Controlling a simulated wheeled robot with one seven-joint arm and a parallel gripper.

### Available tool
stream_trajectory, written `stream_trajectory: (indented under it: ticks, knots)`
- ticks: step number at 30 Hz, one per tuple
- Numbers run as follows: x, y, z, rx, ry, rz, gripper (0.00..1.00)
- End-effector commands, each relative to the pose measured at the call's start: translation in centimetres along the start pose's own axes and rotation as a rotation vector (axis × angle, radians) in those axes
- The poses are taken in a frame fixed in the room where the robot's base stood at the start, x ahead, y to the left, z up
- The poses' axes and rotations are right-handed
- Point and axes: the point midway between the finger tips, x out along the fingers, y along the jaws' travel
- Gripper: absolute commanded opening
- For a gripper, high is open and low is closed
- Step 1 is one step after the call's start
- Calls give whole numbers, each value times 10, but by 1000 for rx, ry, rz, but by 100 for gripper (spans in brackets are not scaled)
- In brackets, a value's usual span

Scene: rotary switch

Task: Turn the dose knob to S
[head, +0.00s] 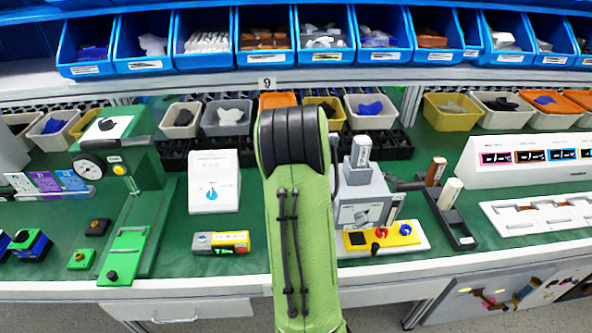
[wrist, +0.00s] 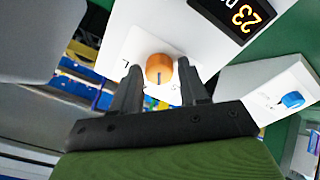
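An orange round knob (wrist: 159,66) sits on a white panel (wrist: 150,25) in the wrist view. A dark pointer mark shows on its lower part, pointing down in the picture. A letter L is printed to its left; no S can be read. My gripper (wrist: 159,72) is open, with one dark finger on each side of the knob in the picture. I see a gap on both sides; I cannot tell how far the fingertips reach along it. In the head view my green arm hides this knob and my gripper.
A dark display (wrist: 240,15) with orange digits 23 is on the same panel. A white box with a blue knob (head: 211,195) stands left of my arm. A grey machine (head: 365,205) and a yellow-topped switch box (head: 385,237) stand close on its right.

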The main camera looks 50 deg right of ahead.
Motion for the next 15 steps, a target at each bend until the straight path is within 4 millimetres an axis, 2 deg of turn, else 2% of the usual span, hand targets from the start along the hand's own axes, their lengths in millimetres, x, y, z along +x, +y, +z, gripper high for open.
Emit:
stream_trajectory:
  ticks: [5,8,15]
  knots:
    - [-10,1,-1,0,2,2,44]
    - [-32,1,-2,1,3,1,44]
    - [-103,2,-3,0,5,3,44]
